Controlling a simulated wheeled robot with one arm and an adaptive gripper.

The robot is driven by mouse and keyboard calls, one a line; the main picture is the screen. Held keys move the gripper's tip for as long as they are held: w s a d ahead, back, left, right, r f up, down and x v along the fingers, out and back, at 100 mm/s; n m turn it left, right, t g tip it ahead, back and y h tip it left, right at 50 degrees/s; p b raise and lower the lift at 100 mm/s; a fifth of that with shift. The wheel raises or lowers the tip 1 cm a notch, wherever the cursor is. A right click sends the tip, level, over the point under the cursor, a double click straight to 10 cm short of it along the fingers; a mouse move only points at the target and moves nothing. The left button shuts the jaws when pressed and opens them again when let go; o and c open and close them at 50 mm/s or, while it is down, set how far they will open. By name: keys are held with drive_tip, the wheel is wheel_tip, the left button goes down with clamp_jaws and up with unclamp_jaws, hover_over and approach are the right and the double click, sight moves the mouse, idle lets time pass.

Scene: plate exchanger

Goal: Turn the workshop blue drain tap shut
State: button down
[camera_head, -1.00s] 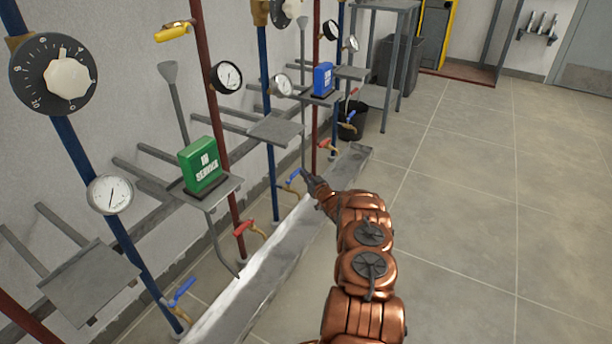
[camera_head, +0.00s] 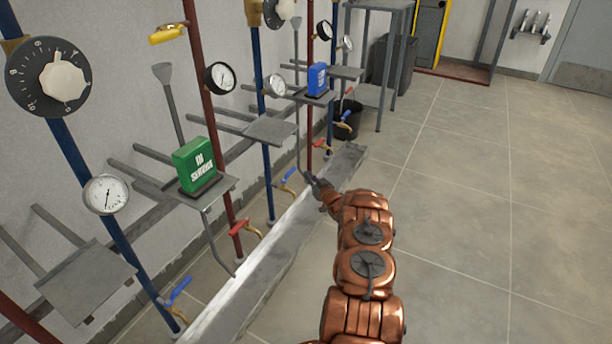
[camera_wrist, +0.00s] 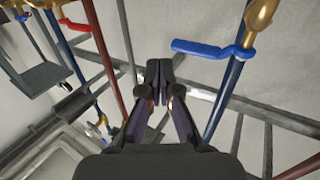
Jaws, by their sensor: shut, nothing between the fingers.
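Several blue-handled taps sit low on blue pipes, and no readable mark shows which is the workshop one. The blue tap (camera_head: 288,179) nearest my gripper is on the middle blue pipe, its handle slanting away from the pipe. A blue lever (camera_wrist: 205,48) lies across its pipe at upper right in the wrist view, joined to a brass body (camera_wrist: 243,47). My gripper (camera_head: 314,183) is just right of the middle tap, apart from it. In the wrist view my gripper (camera_wrist: 160,70) is shut and empty, with the lever beyond and to the right.
Red taps (camera_head: 239,228) sit on red pipes. A metal trough (camera_head: 270,255) runs below. Grey shelves (camera_head: 270,131) jut out above. Floor at right is clear.

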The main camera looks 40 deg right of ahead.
drive_tip(key=s+d+p, duration=0.2)
drive_tip(key=s, duration=0.7)
drive_tip(key=shift+d+p, duration=0.35)
